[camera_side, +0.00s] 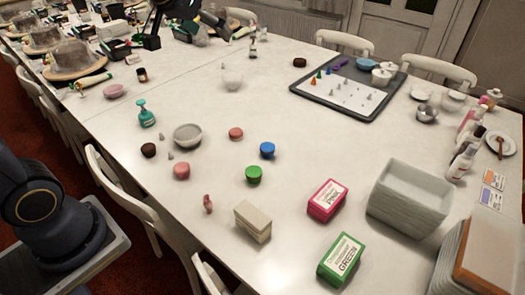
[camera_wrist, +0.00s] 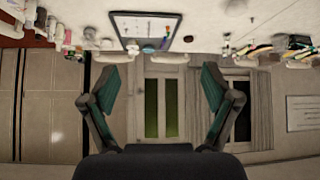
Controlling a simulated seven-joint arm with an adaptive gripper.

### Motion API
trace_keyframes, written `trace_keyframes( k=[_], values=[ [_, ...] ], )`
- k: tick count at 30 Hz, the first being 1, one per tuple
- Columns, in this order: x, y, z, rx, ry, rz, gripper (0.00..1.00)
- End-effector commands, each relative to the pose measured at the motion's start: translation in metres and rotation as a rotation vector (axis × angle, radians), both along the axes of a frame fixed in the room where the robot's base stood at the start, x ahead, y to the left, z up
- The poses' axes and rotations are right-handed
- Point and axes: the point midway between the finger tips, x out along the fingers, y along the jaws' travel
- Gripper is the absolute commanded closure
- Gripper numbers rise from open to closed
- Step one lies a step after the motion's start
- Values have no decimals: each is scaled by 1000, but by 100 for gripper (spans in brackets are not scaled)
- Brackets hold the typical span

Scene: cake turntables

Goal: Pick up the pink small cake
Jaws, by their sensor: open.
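Two small round pink cakes stand on the white table. One pink cake (camera_side: 182,171) is left of centre, and a redder pink cake (camera_side: 236,133) is farther back. A blue-topped one (camera_side: 267,150), a green one (camera_side: 254,174) and a dark brown one (camera_side: 148,150) stand around them. My gripper (camera_wrist: 160,105) shows in the wrist view with its two fingers spread wide and nothing between them. It faces level across the room, and the picture is upside down. I cannot make out the pink cakes in the wrist view.
A grey bowl (camera_side: 187,136) stands between the cakes. A pink box (camera_side: 327,200), a green box (camera_side: 341,260) and a pale block (camera_side: 253,221) stand in front. Stacked trays (camera_side: 408,197) are at right. A dark tray (camera_side: 374,112) lies behind; table centre is clear.

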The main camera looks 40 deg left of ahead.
Motion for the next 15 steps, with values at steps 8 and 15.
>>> trace_keyframes(
  k=[8,15],
  values=[
    [121,73,-128,-15,117,118,13],
    [131,115,-259,-43,285,185,13]
  ],
)
